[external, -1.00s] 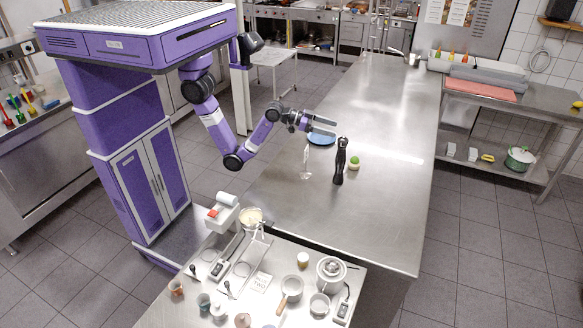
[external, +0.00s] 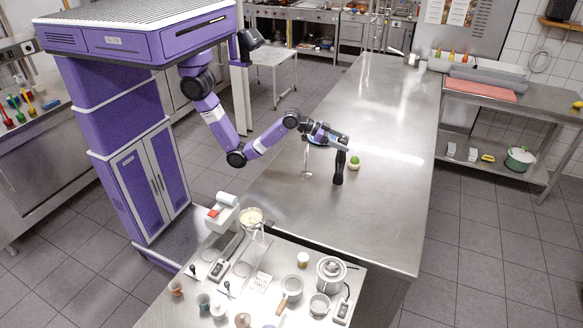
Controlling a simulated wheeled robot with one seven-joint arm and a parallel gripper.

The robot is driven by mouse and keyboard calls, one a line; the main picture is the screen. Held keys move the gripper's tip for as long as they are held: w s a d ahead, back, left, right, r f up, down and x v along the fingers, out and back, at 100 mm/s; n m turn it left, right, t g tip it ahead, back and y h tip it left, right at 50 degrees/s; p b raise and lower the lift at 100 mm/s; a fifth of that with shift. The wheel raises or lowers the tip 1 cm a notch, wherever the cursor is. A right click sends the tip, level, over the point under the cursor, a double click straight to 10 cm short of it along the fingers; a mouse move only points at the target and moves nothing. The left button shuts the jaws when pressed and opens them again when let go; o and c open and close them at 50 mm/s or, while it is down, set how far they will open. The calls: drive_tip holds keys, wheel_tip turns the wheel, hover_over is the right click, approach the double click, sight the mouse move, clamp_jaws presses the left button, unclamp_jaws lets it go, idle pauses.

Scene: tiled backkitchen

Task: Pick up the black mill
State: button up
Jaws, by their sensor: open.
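The black mill (external: 339,169) stands upright on the long steel table (external: 372,215), left of a green round item. My gripper (external: 343,146) is at the top of the mill, tilted a little downward, and covers the mill's upper part. It is open. I cannot tell from this view whether the mill's top is between the fingers or behind them.
A green round item (external: 354,163) stands close to the mill's right side. A thin clear glass (external: 306,166) stands to its left. The table's front half is clear.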

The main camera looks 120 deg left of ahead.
clamp_jaws()
idle(0.3)
drive_tip(key=shift+r, duration=0.15)
